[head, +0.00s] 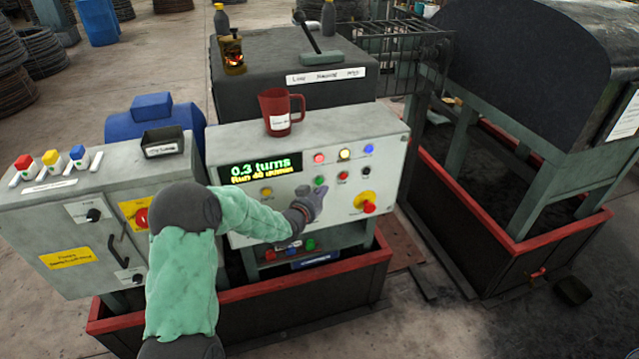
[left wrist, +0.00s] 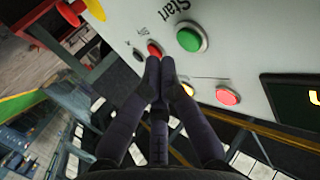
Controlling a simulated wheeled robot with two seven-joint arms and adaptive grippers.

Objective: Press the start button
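The green start button (head: 320,181) sits on the grey control panel (head: 385,150), in the row under the lamps. In the left wrist view the green button (left wrist: 191,38) has the word "Start" beside it. My left gripper (head: 316,192) is at the panel front, just below the green button. In the left wrist view its two fingertips (left wrist: 160,66) are together with nothing between them. They appear close to the red button (left wrist: 155,49) and a little off the green one. I cannot tell whether they touch the panel. My right gripper is not in view.
A black button (head: 366,171) and a yellow-and-red emergency stop (head: 365,203) are right of the start button. The display (head: 260,168) reads "0.3 turns". A red mug (head: 279,112) stands on the panel top. A red-rimmed tray (head: 350,270) lies below.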

